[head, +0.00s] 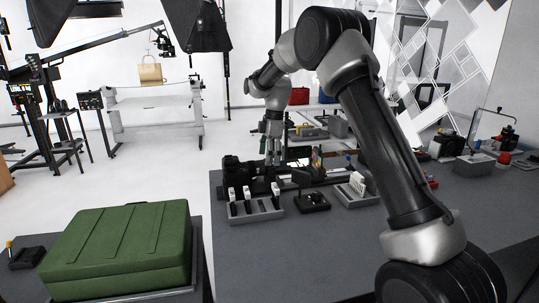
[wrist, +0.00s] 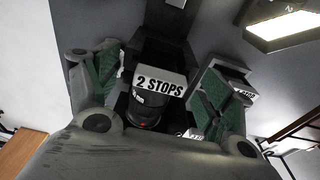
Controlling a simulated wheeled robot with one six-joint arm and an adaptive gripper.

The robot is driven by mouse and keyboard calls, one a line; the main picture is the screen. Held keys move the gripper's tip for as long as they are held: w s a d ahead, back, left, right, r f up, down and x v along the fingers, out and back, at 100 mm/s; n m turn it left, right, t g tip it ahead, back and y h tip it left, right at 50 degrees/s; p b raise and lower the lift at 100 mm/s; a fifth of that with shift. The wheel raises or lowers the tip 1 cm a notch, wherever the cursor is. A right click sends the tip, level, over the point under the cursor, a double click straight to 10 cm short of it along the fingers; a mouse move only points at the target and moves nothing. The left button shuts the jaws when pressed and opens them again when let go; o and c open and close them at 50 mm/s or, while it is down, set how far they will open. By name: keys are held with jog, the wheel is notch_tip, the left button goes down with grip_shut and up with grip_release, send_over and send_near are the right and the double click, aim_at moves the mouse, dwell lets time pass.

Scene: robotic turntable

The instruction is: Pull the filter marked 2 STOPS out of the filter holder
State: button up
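The filter marked 2 STOPS (wrist: 160,83) shows its white label between my fingers in the wrist view. A black lens (wrist: 146,108) shows just below the label. The dark body (wrist: 160,45) behind the label may be the filter holder; its edges are hard to make out. My gripper (wrist: 165,70) is open, its green-padded fingers on either side of the label with visible gaps. In the head view my gripper (head: 274,158) points down over the dark camera gear (head: 240,170) on the table. The filter cannot be made out clearly there.
A grey rack (head: 257,217) with white-tabbed filters stands in front on the table. A small black stand (head: 313,202) and a light tray (head: 355,192) are to its right. A green case (head: 125,245) is at front left. The table's front (head: 290,255) is clear.

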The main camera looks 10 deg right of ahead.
jog(key=c, duration=0.9)
jog(key=shift+r, duration=3.85)
